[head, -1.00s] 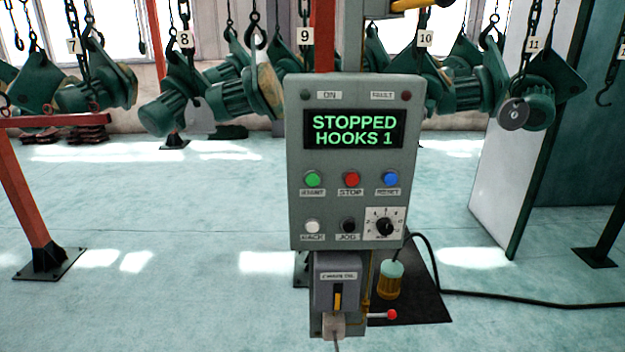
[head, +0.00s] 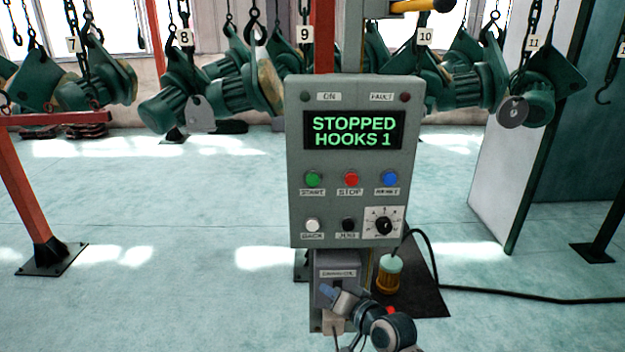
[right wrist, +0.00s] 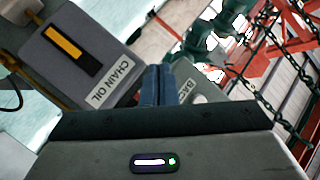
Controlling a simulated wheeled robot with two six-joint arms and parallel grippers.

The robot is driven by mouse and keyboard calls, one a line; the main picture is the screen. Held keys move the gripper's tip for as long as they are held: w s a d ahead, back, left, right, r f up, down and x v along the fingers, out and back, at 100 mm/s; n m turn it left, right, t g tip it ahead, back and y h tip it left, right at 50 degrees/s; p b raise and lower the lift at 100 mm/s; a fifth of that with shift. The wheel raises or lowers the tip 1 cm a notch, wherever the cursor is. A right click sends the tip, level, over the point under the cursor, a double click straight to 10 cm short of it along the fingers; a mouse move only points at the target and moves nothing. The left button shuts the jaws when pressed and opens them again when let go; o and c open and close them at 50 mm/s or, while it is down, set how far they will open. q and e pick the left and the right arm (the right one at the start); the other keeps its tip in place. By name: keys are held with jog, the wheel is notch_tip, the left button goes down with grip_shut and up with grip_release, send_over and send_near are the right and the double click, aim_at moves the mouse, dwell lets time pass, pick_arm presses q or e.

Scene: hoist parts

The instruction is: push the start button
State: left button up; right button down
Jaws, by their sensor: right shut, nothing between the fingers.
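The green start button (head: 313,179) sits at the left of the upper button row on the grey control panel (head: 297,150). The panel's display (head: 353,130) reads "STOPPED HOOKS 1". My right gripper (head: 327,291) is shut and empty, below the panel and in front of the chain oil box (head: 325,262), apart from the start button. In the right wrist view its blue fingers (right wrist: 158,84) are together, with part of the panel (right wrist: 190,82) behind them; the start button does not show there. My left gripper is not in view.
A red stop button (head: 351,179) and blue reset button (head: 390,179) are beside start; white (head: 312,225) and black (head: 348,225) buttons and a dial (head: 384,225) are below. Green hoist parts (head: 175,100) hang behind. Open floor (head: 200,220) lies left of the panel.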

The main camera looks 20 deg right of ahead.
jog(key=a+r+t+y, duration=0.3)
jog(key=r+t+y, duration=0.1)
jog(key=r, duration=1.9)
jog(key=shift+s+m, duration=0.3)
jog(key=b, duration=0.3)
send_near(312, 180)
jog(key=shift+w+a+r, duration=0.25)
jog(key=shift+w+a, duration=0.45)
jog(key=shift+w+a+r, duration=0.25)
jog(key=shift+w+a, duration=0.5)
jog(key=shift+w+a+r, duration=0.3)
jog(key=shift+w+a, duration=0.4)
jog(key=shift+w, duration=0.15)
jog(key=shift+w+d, duration=0.1)
jog(key=shift+w, duration=0.15)
